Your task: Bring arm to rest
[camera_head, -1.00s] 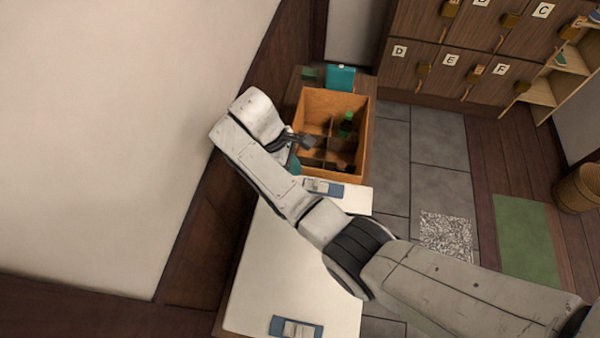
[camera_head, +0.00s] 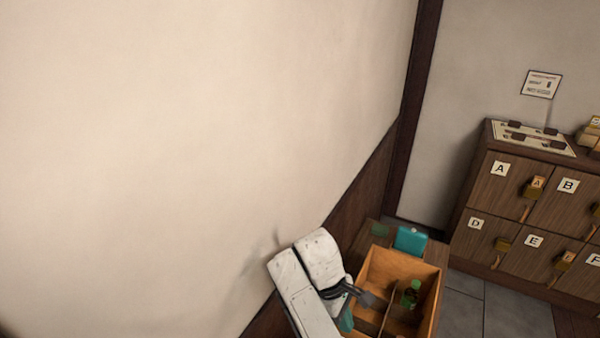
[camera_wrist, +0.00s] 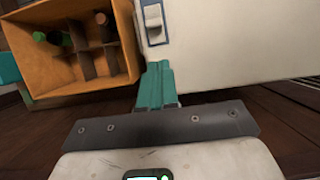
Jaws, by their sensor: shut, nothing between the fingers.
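My gripper (camera_head: 347,319) is at the near left side of the wooden crate, low in the head view. In the wrist view its teal fingers (camera_wrist: 157,84) are together and empty. They point between the crate and a white surface, apart from anything held. My pale arm leads down to the bottom edge of the head view, and most of it is out of the picture.
The divided wooden crate (camera_head: 437,312) holds a green bottle (camera_head: 412,292). A teal box (camera_head: 411,239) stands behind it. The white surface (camera_wrist: 240,40) carries a blue-edged fitting (camera_wrist: 153,22). Lettered lockers (camera_head: 530,205) stand right; a pale wall (camera_head: 180,150) fills the left.

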